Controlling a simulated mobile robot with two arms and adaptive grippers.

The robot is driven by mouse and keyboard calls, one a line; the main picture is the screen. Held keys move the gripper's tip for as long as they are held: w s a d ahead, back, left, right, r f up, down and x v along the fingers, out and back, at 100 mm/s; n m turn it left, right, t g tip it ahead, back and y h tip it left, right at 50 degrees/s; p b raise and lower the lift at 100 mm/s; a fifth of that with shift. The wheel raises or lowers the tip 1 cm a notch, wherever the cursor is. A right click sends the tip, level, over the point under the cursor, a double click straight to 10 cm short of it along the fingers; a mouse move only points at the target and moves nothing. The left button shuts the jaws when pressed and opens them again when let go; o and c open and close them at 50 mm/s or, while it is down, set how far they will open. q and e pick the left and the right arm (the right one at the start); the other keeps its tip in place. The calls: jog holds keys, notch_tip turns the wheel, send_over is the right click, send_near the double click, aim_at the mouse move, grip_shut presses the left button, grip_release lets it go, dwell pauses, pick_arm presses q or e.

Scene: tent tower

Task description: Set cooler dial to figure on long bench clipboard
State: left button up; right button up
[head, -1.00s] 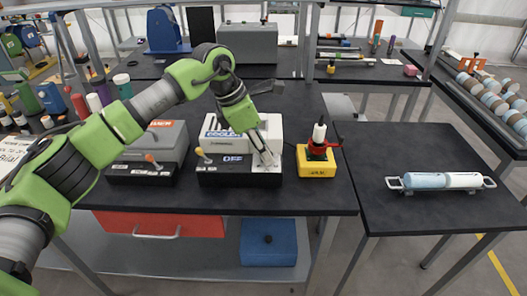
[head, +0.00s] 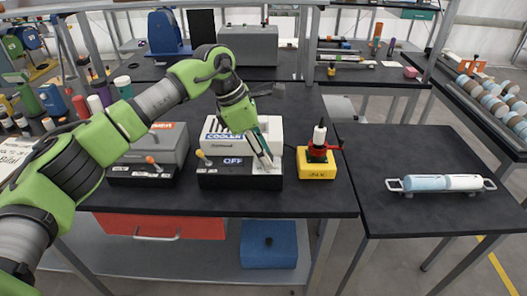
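The cooler (head: 274,131) is a white box with a blue name label on the bench. A black control box (head: 211,180) stands in front of it, with a lit display (head: 233,161) reading OFF and a small yellow-orange lever at its left. My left gripper (head: 267,164) points down at the right end of this control box. Its fingers cover that spot, so the dial is hidden and I cannot tell whether they grip it. A white sheet with handwriting (head: 14,156), possibly the clipboard, is cut off at the left edge; its figure is not readable. My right gripper is not in view.
A grey unit (head: 172,141) with its own black control box (head: 140,177) stands left of the cooler. A yellow box with a red clamp (head: 316,169) stands close on the right. A blue-and-white cylinder (head: 443,183) lies on the right table. Several bottles crowd the left.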

pick_arm(q)
jog(key=shift+w, duration=0.15)
jog(key=shift+r, duration=0.1)
jog(key=v, duration=0.7)
jog(key=shift+a+r, duration=0.25)
jog(key=shift+r, duration=0.1)
